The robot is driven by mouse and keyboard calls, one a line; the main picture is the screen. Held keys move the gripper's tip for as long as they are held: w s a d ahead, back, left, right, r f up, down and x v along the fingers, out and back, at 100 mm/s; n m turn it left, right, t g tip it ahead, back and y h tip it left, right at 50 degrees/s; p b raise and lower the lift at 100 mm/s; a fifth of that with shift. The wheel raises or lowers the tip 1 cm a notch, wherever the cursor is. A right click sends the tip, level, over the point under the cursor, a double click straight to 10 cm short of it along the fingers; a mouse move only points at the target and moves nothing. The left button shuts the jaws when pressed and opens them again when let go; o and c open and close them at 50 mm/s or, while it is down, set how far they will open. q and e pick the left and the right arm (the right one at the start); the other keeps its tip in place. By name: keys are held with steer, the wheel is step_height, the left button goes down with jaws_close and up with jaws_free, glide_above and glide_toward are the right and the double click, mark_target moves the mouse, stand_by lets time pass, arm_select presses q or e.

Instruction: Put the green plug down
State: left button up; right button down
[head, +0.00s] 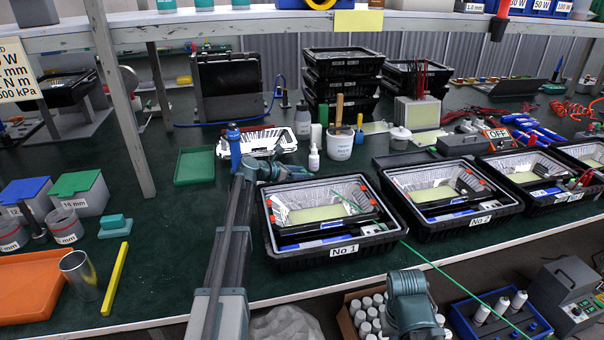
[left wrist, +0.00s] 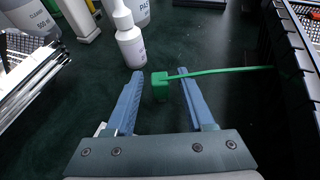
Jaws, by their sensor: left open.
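The green plug (left wrist: 160,86) is a small green block with a green cable (left wrist: 225,71). In the left wrist view it stands between the fingertips of my left gripper (left wrist: 157,88), with dark gaps on both sides. The jaws are open. It appears to be at the green tabletop; I cannot tell exact contact. The cable runs right to the black housing No 1, and in the head view it shows across the housing and down to the lower right (head: 460,280). In the head view my left gripper (head: 302,173) is low behind housing No 1 (head: 335,252); the plug is hidden there.
A small white bottle (left wrist: 129,40) stands just ahead of the left fingertips. A white tub (head: 340,146) and a white tray (head: 245,141) are nearby. Housing No 2 (head: 455,233) sits to the right.

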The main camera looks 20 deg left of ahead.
arm_select(q)
steer(key=p+v, duration=0.4)
steer(key=v, duration=0.6)
steer(key=shift+s+a+r, duration=0.1)
steer(key=shift+s+r, duration=0.1)
steer(key=shift+r, duration=0.05)
steer(key=shift+s+a+r, duration=0.2)
steer(key=shift+s+a, duration=0.2)
steer(key=shift+s, duration=0.15)
steer(key=shift+o, duration=0.3)
steer(key=shift+o, duration=0.2)
